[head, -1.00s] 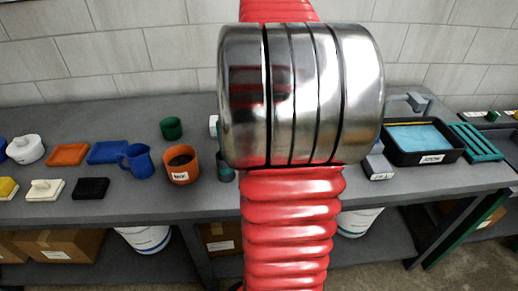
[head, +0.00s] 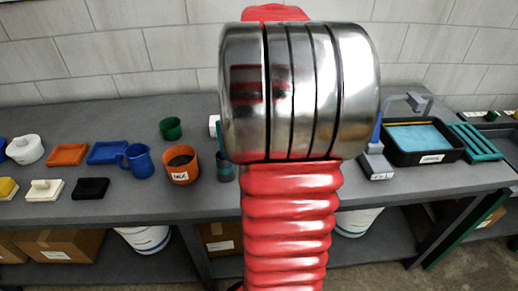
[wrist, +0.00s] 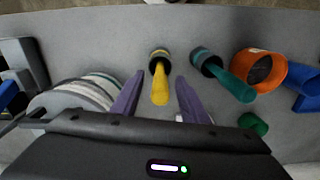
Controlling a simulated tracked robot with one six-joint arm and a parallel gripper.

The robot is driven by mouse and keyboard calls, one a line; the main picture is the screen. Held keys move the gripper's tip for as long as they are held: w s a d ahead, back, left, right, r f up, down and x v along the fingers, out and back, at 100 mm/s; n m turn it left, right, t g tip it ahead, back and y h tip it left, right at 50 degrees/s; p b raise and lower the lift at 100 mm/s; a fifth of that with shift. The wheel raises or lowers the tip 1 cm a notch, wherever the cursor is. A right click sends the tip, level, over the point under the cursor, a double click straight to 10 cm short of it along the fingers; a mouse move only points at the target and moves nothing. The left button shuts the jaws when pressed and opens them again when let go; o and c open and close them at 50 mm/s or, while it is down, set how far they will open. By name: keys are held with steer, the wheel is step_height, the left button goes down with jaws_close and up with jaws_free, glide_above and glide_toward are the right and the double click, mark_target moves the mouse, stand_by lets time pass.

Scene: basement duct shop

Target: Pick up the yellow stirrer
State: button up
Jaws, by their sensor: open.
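The yellow stirrer (wrist: 160,86) shows in the wrist view, its handle leaning out of a dark-rimmed holder (wrist: 159,56). My gripper (wrist: 159,78) is open, with one purple finger to each side of the yellow handle in the picture. A gap shows on both sides; I cannot tell how far above or below the handle the fingertips are. A similar teal stirrer (wrist: 234,84) leans out of its own holder (wrist: 203,57) to the right. In the head view my arm hides the yellow stirrer and my gripper.
An orange pot (head: 183,165), a blue mug (head: 137,161) and a green cup (head: 173,129) stand left of my arm. A black tray (head: 456,153) with a blue inside and a grey device (head: 377,165) stand right. A striped round object (wrist: 85,93) lies left of my fingers.

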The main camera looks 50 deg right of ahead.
steer(key=shift+c, duration=0.4)
jaws_close()
step_height(320, 180, up, 18)
stand_by(0.7)
stand_by(0.6)
